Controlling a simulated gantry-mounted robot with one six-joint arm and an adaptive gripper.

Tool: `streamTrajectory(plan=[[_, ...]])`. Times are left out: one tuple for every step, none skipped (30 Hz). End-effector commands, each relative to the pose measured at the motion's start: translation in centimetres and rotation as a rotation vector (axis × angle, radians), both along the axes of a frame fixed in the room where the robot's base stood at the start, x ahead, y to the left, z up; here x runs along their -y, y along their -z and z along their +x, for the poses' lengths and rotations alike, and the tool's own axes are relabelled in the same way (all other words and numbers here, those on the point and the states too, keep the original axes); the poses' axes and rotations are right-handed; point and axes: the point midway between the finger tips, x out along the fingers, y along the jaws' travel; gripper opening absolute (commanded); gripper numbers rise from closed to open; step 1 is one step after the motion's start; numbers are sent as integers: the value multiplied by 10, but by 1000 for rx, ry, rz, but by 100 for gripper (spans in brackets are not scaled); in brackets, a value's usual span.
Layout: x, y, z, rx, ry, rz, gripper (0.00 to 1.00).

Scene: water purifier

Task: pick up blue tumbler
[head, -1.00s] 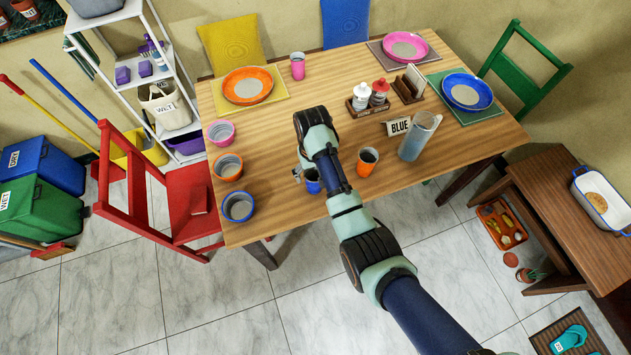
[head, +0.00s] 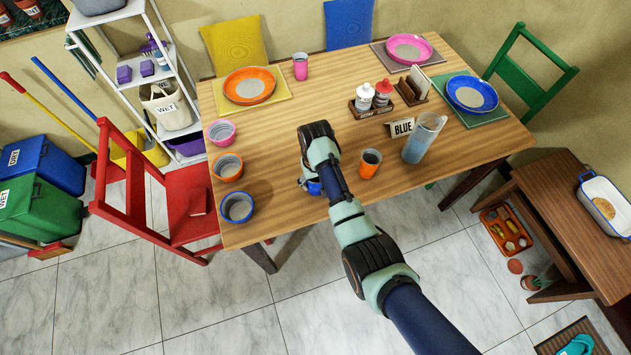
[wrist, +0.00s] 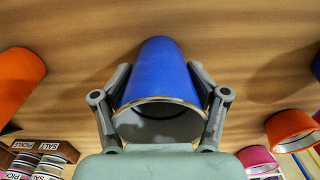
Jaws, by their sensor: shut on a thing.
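The blue tumbler (wrist: 162,72) is between the two fingers of my gripper (wrist: 160,85) in the wrist view. Its rim faces the camera and a finger presses each side, so my gripper is shut on it. In the head view the blue tumbler (head: 314,188) shows only as a small blue patch beside my gripper (head: 308,184), mostly hidden by my wrist, near the table's front edge. I cannot tell whether its base touches the table.
An orange tumbler (head: 370,164) and a clear pitcher (head: 423,140) stand to the right on the table (head: 280,210). A "BLUE" sign (head: 402,128) and a condiment caddy (head: 371,106) are behind. Pink, orange and blue bowls (head: 237,207) line the left edge.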

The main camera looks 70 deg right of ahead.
Motion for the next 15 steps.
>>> streamTrajectory(plan=[[0,0,0,-1,0,1,33],[0,0,0,-1,0,1,33],[0,0,0,0,0,0,33],[0,0,0,0,0,0,33],[0,0,0,0,0,0,33],[0,1,0,0,0,0,33],[0,1,0,-1,0,1,33],[0,1,0,-1,0,1,33],[0,0,0,-1,0,1,33],[0,-1,0,0,0,0,33],[0,-2,0,0,0,0,33],[0,-5,0,0,0,0,33],[0,-7,0,0,0,0,33],[0,-11,0,1,0,-1,33],[0,-16,0,1,0,-1,33]])
